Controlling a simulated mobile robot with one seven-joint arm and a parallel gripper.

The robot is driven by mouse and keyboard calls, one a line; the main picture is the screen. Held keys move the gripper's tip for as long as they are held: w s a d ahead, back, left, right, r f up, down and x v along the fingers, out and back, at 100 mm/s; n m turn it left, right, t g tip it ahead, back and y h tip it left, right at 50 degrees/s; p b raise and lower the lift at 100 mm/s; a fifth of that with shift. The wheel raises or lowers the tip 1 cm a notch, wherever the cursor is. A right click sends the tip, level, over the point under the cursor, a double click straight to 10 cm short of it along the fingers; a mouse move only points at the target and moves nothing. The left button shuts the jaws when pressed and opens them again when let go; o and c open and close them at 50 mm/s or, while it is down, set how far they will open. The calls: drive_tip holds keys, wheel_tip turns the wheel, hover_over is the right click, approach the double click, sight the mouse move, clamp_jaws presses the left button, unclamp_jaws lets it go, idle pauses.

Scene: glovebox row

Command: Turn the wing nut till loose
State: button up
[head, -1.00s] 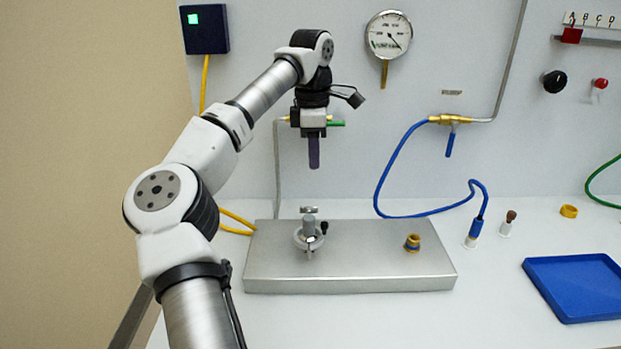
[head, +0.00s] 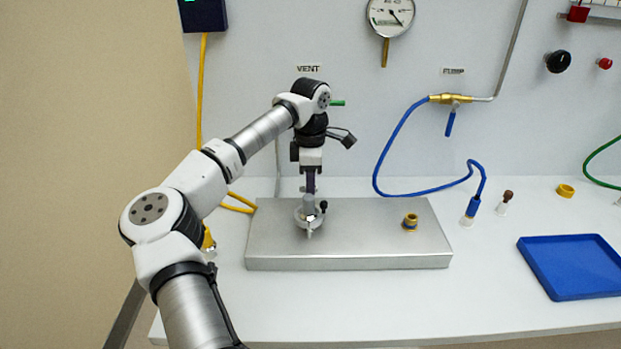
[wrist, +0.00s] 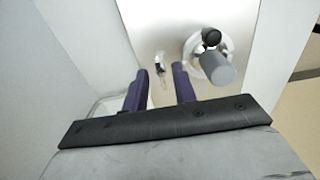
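A small silver wing nut (wrist: 160,65) shows on the metal plate (wrist: 160,20) in the wrist view, just beyond my fingertips and about midway between them. My gripper (wrist: 160,74) is open, with its two dark purple fingers apart and nothing held. In the head view my gripper (head: 310,191) points straight down, just behind the grey post (head: 309,203) on its round flange. The wing nut is hidden there behind the post and fingers. Whether the fingers touch it I cannot tell.
A brass fitting (head: 410,221) sits on the plate's right side. A blue hose (head: 383,160), a blue tray (head: 575,270) and a yellow ring (head: 566,190) are farther right. The white bench front is clear.

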drive_tip(key=shift+f, duration=0.25)
clamp_jaws()
